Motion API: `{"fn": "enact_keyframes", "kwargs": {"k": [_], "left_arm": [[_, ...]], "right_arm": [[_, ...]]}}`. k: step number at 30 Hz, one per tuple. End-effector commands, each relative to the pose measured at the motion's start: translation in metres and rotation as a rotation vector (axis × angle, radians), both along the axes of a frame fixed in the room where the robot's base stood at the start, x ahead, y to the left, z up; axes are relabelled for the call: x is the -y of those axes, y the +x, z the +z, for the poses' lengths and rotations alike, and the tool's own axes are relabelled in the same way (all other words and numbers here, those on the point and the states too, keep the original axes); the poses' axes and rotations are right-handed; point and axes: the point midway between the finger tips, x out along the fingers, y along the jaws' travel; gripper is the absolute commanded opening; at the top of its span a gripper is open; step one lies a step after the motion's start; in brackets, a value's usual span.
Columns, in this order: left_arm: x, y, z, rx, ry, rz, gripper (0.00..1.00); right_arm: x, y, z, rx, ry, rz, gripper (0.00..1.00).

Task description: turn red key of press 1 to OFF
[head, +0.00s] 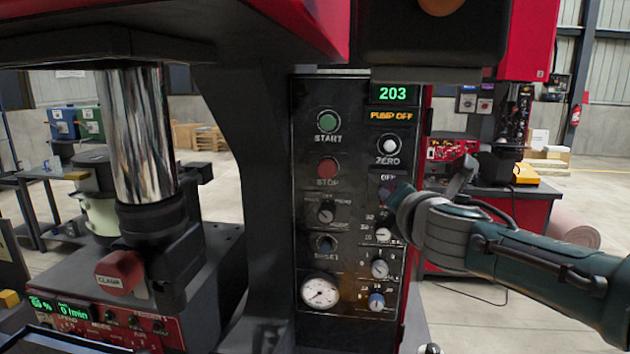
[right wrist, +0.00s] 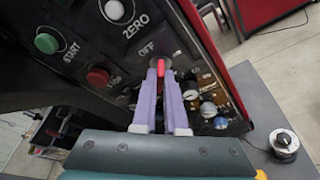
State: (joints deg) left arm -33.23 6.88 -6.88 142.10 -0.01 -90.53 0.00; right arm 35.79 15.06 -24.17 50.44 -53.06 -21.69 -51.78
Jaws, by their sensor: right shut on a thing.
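The black control panel (head: 345,255) of the press faces me. In the right wrist view the red key (right wrist: 161,68) sits on this panel just below the "OFF" label, pointing roughly up toward it. My right gripper (right wrist: 163,78) has its purple fingers shut on the key. In the head view my right gripper (head: 388,193) reaches the panel's right side from the right, and its wrist and fingers hide the key. I cannot tell the key's exact angle. My left gripper is in neither view.
The panel holds a green START button (head: 327,122), a red STOP button (head: 327,168), a white ZERO button (head: 389,145), several knobs and a gauge (head: 320,292). The display (head: 393,94) reads 203, with "PUMP OFF" below. A chrome ram (head: 139,135) stands at left.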

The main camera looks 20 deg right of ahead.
Motion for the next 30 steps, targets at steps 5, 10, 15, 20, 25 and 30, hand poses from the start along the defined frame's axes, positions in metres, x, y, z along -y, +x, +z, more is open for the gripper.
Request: {"fn": "enact_keyframes", "kwargs": {"k": [5, 10, 15, 20, 25, 30], "left_arm": [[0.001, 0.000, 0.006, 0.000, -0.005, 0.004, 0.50], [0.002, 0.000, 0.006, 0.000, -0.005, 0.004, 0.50], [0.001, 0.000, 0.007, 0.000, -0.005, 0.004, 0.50], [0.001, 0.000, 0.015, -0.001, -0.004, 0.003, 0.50], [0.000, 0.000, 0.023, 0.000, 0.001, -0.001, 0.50], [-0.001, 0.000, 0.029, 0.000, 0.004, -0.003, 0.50]], "right_arm": [[0.000, 0.000, 0.001, -0.029, -0.057, 0.001, 0.00], [0.000, 0.000, 0.000, -0.031, -0.064, 0.000, 0.00], [0.000, 0.000, 0.000, -0.032, -0.067, 0.000, 0.00], [-0.001, 0.000, 0.003, -0.067, -0.136, -0.001, 0.00], [-0.002, 0.001, 0.004, -0.127, -0.260, 0.000, 0.00], [-0.003, 0.001, 0.003, -0.196, -0.405, 0.001, 0.00]]}}
